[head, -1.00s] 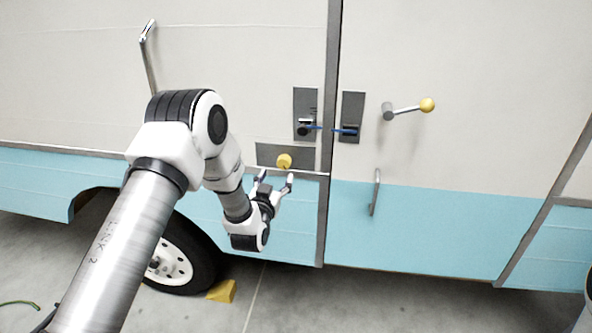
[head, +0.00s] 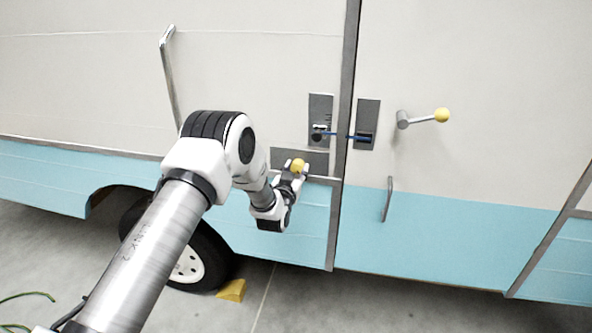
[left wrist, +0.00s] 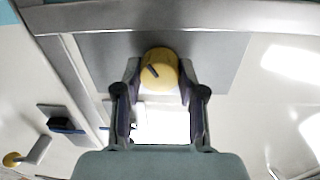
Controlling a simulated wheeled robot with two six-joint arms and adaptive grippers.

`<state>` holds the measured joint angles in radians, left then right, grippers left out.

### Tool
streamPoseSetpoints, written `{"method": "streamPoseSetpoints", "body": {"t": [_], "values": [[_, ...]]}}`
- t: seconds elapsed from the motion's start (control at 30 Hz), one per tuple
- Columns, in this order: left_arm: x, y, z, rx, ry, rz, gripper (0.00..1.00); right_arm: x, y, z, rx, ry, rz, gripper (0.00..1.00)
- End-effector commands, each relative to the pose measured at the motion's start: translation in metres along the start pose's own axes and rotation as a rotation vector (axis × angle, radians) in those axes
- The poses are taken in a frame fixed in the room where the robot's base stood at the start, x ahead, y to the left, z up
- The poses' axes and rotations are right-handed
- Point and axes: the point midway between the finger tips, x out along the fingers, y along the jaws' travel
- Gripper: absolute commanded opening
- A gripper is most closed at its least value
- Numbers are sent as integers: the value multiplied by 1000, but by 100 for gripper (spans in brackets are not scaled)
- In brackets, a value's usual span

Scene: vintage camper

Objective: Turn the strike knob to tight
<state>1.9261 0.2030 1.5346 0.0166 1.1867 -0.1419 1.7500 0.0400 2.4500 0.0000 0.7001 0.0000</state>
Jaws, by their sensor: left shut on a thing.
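The yellow strike knob (head: 298,165) sits on a dark grey plate (head: 318,162) on the camper wall, left of the door's vertical trim. My left gripper (head: 297,172) is at the knob, with its fingers shut on it from either side. In the left wrist view the round knob (left wrist: 159,70) shows between the two fingertips, with a dark line mark on its face. The plate (left wrist: 215,55) lies behind it. My right gripper is in neither view.
Above the knob is a latch plate (head: 320,110) with a blue bar reaching a second plate (head: 367,125). A lever with a yellow ball (head: 442,115) and a grab handle (head: 387,200) are to the right. A yellow wheel chock (head: 232,290) lies below.

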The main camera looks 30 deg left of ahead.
Motion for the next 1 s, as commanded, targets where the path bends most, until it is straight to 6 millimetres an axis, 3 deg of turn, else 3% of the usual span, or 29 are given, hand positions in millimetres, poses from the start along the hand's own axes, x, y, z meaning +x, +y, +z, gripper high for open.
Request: {"method": "streamPoseSetpoints", "body": {"t": [0.47, 1.0], "values": [[0, 0, 3, -116, 8, 0, 5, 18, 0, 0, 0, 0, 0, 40], [0, 0, 6, -585, 31, -1, 5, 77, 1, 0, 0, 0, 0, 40]]}}
